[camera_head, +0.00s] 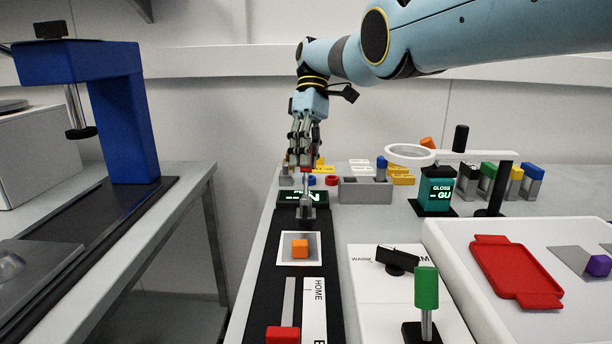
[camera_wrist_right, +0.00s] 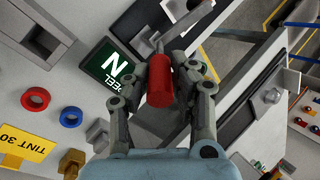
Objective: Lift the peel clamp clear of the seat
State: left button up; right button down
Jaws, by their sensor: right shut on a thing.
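My right gripper (camera_head: 306,164) reaches down over the far end of the black strip and is shut on the red handle (camera_wrist_right: 160,84) of the peel clamp. In the head view, a thin grey clamp shaft (camera_head: 306,189) runs down below the fingers to a small grey block (camera_head: 307,212) on the strip. I cannot tell whether the clamp rests in its seat or stands clear of it. The dark green peel display (camera_head: 289,197) stands just behind, and also shows in the wrist view (camera_wrist_right: 108,63). My left gripper is out of view.
An orange cube (camera_head: 300,248) sits on a white square nearer me, with a red slider (camera_head: 284,335) in front. Right of the strip are a grey block (camera_head: 365,190), a ring magnifier (camera_head: 410,152), a green-handled tool (camera_head: 426,288) and a red tray (camera_head: 514,272). A blue press (camera_head: 125,115) stands left.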

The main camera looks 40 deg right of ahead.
jog(key=shift+w+r, duration=0.1)
jog(key=shift+r, duration=0.05)
jog(key=c, duration=1.1)
grip_release()
